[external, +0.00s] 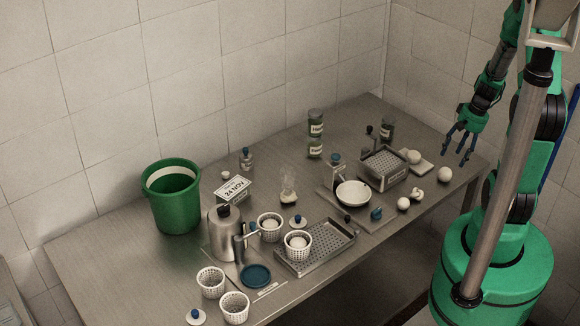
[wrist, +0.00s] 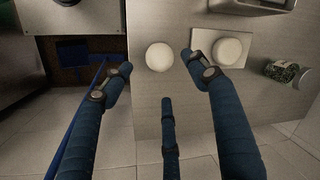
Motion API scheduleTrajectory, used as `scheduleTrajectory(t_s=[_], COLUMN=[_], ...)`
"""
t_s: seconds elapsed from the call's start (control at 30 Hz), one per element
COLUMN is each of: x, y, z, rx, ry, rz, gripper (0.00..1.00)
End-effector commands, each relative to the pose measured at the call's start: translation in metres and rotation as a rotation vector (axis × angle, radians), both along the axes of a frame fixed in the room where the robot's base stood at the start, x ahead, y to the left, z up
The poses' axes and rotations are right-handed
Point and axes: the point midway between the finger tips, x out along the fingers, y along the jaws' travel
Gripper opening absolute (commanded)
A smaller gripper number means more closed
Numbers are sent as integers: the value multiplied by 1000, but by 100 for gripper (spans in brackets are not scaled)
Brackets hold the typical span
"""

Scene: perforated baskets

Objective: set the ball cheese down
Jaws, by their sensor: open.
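Pale round balls lie at the right end of the steel table; I cannot tell for sure which is the ball cheese. One ball (external: 445,174) rests on bare metal near the right edge; in the wrist view it (wrist: 159,57) shows between my fingers. Another ball (external: 413,157) sits on a white board (external: 425,168); it also shows in the wrist view (wrist: 229,50), beside my right finger. My gripper (external: 461,152) is open and empty, above the table's right edge, fingers pointing down. It appears apart from both balls.
A perforated steel box (external: 383,163) and a jar (external: 388,128) stand behind the balls. More pale pieces (external: 403,204) lie towards the front edge. A white bowl (external: 353,194), perforated baskets (external: 298,243) and a green bucket (external: 174,200) stand farther left.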

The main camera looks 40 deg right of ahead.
Motion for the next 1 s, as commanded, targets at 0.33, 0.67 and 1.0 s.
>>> scheduleTrajectory(t_s=[0.33, 0.67, 1.0], x=[-6, -6, -6], y=[-6, -6, -6], z=[33, 34, 34], rx=[0, 0, 0], ry=[0, 0, 0], rz=[0, 1, 1], gripper=[59, 59, 59])
